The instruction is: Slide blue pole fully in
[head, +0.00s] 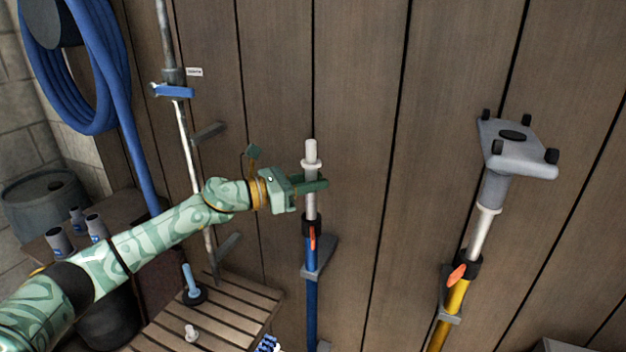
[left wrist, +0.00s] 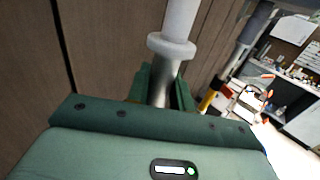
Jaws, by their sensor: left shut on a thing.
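The blue pole (head: 311,290) stands upright against the wooden wall in a grey bracket. A black collar with an orange lever (head: 313,238) sits at its top, and a silver inner tube (head: 311,205) with a white collar and tip sticks out above. My left gripper (head: 314,186) is shut on this inner tube just below the white collar. The left wrist view also shows the white collar (left wrist: 172,46) right above my fingers, with the tube between them. My right gripper is in neither view.
A yellow pole (head: 452,315) with a grey head stands at the right. A blue hose (head: 80,90) hangs at upper left. A slatted bench (head: 215,325) with small items stands below my left arm. The wall between the poles is clear.

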